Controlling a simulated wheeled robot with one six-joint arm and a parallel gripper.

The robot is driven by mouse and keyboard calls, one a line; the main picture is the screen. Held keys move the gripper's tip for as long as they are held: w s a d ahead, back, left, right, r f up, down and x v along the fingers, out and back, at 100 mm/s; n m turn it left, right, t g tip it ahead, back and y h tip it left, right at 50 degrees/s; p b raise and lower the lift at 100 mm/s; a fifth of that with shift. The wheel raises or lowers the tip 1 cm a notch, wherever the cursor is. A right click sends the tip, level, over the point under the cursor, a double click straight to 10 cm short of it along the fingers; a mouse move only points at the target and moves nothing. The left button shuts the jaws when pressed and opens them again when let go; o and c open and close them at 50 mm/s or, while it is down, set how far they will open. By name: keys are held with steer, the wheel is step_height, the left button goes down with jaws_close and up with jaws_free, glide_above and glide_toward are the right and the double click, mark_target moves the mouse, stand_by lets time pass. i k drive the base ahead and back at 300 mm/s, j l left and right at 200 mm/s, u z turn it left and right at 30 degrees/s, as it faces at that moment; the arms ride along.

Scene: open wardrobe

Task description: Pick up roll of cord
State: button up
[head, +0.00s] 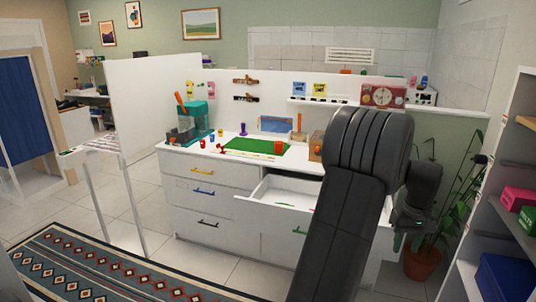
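I cannot make out a roll of cord for certain in the head view; the small items on the counter are too small to tell apart. My dark grey arm fills the middle right and hides part of the counter and open drawer. The end of my arm, with my gripper (408,238), points down to the right of the arm, in front of the plant. Its fingers are too small and dark to tell whether they are open or shut. I see nothing clearly held in it.
A white counter (200,175) has a green mat (255,147), a teal machine (198,117) and an open drawer (285,203). A potted plant (422,262) stands behind my gripper. Open shelves at right hold a pink box (517,198) and a blue box (505,277). Floor at left has a patterned rug (90,270).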

mark_target(279, 144)
steer(key=i+u, duration=0.2)
steer(key=i, duration=0.4)
steer(key=i+l+u, duration=0.15)
steer(key=i, duration=0.4)
steer(key=i+l+u, duration=0.2)
steer(key=i, duration=0.35)
steer(key=i+j+u, duration=0.15)
steer(key=i+u, duration=0.15)
steer(key=i, duration=0.35)
steer(key=i+u, duration=0.25)
steer(key=i, duration=0.35)
steer(key=i+z, duration=0.6)
steer(key=z, duration=0.2)
steer(key=i+z, duration=0.4)
steer(key=k+j, duration=0.05)
steer(key=k, duration=0.05)
